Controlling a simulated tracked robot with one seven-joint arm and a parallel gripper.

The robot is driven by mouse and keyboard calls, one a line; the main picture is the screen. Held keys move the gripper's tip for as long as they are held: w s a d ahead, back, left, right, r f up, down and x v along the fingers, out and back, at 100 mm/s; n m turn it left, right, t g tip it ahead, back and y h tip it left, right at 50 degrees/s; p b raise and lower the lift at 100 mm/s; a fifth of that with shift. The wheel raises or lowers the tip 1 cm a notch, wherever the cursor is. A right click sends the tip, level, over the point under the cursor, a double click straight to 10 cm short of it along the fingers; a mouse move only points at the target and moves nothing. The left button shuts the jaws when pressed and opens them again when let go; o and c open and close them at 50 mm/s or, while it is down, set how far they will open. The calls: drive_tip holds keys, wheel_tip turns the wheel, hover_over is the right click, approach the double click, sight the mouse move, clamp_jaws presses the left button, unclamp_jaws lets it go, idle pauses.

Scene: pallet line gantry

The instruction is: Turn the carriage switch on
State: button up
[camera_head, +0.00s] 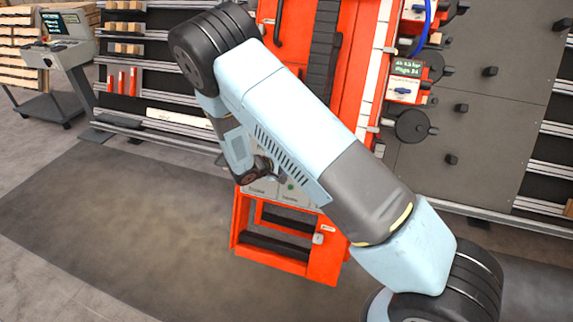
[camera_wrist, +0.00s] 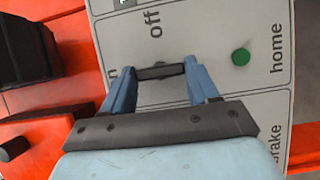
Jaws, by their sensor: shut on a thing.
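The white control panel (camera_wrist: 245,85) fills much of the wrist view, with printed words "off", "home" and "brake". A further label, cut off by a finger, ends in "n". My gripper (camera_wrist: 160,70) is at the panel, with its two blue fingers shut on a small dark bar, the carriage switch (camera_wrist: 160,72). The bar lies crosswise between the fingertips, below "off" in the picture. A round green button (camera_wrist: 240,56) sits to its right. In the head view my arm hides most of the panel (camera_head: 262,188), and the switch cannot be seen there.
The panel is on a red gantry frame (camera_head: 240,245), with dark bars across its lower part. A grey wall with dark knobs (camera_head: 490,130) stands to the right. A console on a cart (camera_head: 60,60) and shelves stand at left. The floor at front left is clear.

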drive_tip(key=shift+w+r, duration=0.1)
drive_tip(key=o, duration=1.1)
drive_tip(key=shift+c, duration=0.2)
drive_tip(key=v, duration=1.3)
drive_tip(key=shift+s+a, duration=0.25)
drive_tip(key=shift+s, duration=0.05)
drive_tip(key=shift+d+r, duration=0.1)
drive_tip(key=shift+r, duration=0.05)
